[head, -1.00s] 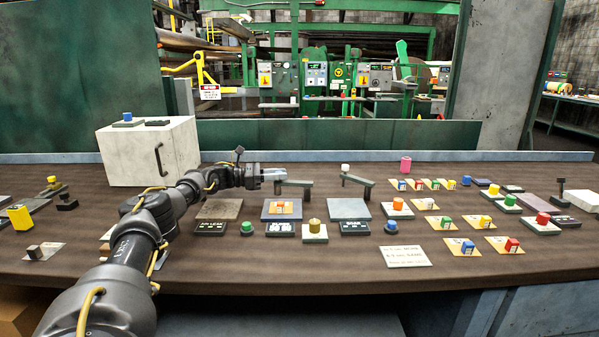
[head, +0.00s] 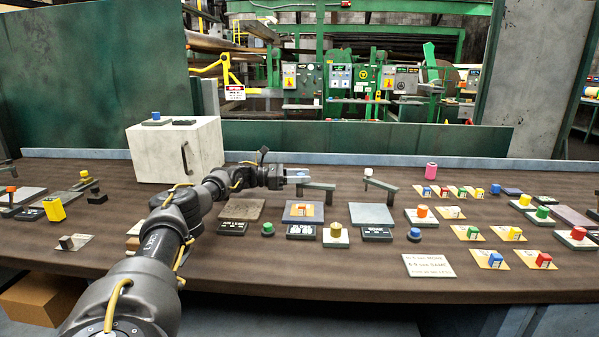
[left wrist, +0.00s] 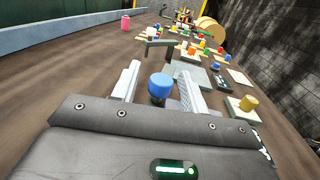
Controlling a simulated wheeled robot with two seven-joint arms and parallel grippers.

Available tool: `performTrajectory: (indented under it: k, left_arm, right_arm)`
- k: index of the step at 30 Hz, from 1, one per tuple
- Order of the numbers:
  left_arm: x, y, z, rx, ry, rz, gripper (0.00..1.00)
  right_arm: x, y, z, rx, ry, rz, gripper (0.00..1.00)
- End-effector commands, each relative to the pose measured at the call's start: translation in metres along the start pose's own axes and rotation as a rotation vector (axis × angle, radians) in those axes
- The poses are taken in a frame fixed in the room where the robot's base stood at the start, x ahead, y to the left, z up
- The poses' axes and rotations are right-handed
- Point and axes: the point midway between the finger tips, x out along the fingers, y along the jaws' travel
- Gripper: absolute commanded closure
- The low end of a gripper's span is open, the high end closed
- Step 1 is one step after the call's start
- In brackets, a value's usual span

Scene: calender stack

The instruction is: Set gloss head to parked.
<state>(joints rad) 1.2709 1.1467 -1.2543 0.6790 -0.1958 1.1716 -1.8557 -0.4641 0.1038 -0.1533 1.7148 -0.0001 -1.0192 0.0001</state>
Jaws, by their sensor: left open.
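A grey swing arm (head: 318,187) with a blue knob (left wrist: 160,86) stands on the table right of my left gripper (head: 300,175). In the left wrist view my gripper (left wrist: 160,72) is open, with the blue knob between its two fingers; I cannot tell whether they touch it. A second swing arm (head: 382,185) with a white knob (head: 368,172) stands to the right, and shows beyond the fingers in the wrist view (left wrist: 160,44). No readable label tells which is the gloss head. My right gripper is out of view.
A brown plate (head: 242,209), a blue-grey plate (head: 289,218) and a grey plate (head: 371,213) lie in front of the arms. A yellow knob (head: 336,229) stands nearer. A white box (head: 150,160) is behind my left arm. Several coloured switches fill the right side.

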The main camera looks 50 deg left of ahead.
Motion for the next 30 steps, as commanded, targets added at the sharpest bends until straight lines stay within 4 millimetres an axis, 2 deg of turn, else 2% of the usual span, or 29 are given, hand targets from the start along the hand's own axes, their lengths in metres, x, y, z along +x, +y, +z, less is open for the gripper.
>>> performTrajectory:
  k: [3, 6, 8, 11, 19, 24, 30]
  left_arm:
    - [0.000, 0.000, 0.015, 0.002, -0.001, 0.000, 0.56]
    - [-0.001, 0.000, 0.035, 0.004, -0.002, 0.001, 0.56]
    - [-0.002, -0.006, 0.036, 0.000, 0.000, -0.001, 0.56]
    - [-0.003, -0.017, 0.048, 0.002, 0.001, -0.001, 0.56]
    - [-0.007, -0.056, 0.090, 0.002, 0.001, -0.002, 0.56]
    - [-0.010, -0.086, 0.101, 0.001, 0.002, -0.001, 0.56]
    - [-0.013, -0.117, 0.115, 0.001, 0.002, -0.001, 0.56]
  right_arm:
    - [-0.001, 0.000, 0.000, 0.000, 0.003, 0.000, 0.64]
    - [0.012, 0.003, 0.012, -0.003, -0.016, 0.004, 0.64]
    - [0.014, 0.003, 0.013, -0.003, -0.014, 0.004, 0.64]
    - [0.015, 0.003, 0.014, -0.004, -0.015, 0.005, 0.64]
    - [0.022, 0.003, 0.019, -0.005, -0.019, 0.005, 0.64]
    - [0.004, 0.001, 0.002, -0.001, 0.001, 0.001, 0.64]
    - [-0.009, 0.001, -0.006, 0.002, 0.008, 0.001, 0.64]
